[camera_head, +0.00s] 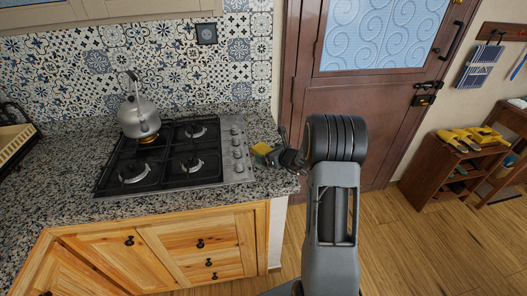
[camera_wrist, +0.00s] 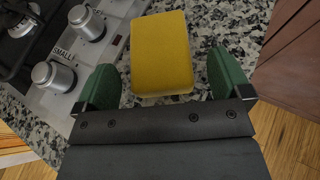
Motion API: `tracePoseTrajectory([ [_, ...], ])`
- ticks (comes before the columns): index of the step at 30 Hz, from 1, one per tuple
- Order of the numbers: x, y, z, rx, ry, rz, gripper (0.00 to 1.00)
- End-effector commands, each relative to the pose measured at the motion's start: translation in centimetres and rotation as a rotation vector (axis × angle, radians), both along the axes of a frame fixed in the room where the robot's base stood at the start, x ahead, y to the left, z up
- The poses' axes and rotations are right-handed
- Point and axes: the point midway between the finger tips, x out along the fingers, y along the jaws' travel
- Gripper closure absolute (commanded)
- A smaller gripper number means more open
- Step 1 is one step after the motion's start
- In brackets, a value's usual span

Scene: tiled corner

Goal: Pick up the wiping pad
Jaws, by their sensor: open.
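The wiping pad (camera_wrist: 161,52) is a yellow block lying on the speckled granite counter, seen large in the wrist view. In the head view the pad (camera_head: 261,149) shows small at the counter's right end, beside the stove knobs, partly hidden by my gripper. My gripper (camera_wrist: 160,85) is open, with one green fingertip on each side of the pad's near end. A gap of counter shows between the pad and each finger. In the head view my gripper (camera_head: 275,155) is just right of the pad, partly hidden by my arm.
A black gas stove (camera_head: 165,158) with silver knobs (camera_wrist: 55,76) lies close left of the pad. A kettle (camera_head: 139,117) stands on its back left burner. The counter (camera_head: 262,189) ends just right of the pad, with a brown door (camera_head: 340,110) beyond.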

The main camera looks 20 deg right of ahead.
Motion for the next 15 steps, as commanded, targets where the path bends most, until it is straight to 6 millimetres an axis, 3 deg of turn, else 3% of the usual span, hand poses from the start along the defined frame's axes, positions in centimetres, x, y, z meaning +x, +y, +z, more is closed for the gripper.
tracePoseTrajectory([
  [5,1.23,0.40,-0.51,0.000,-0.001,0.000,0.04],
  [13,1.36,0.44,-0.59,0.000,-0.001,0.000,0.04],
  [15,1.35,0.44,-0.59,0.000,-0.001,0.000,0.11],
])
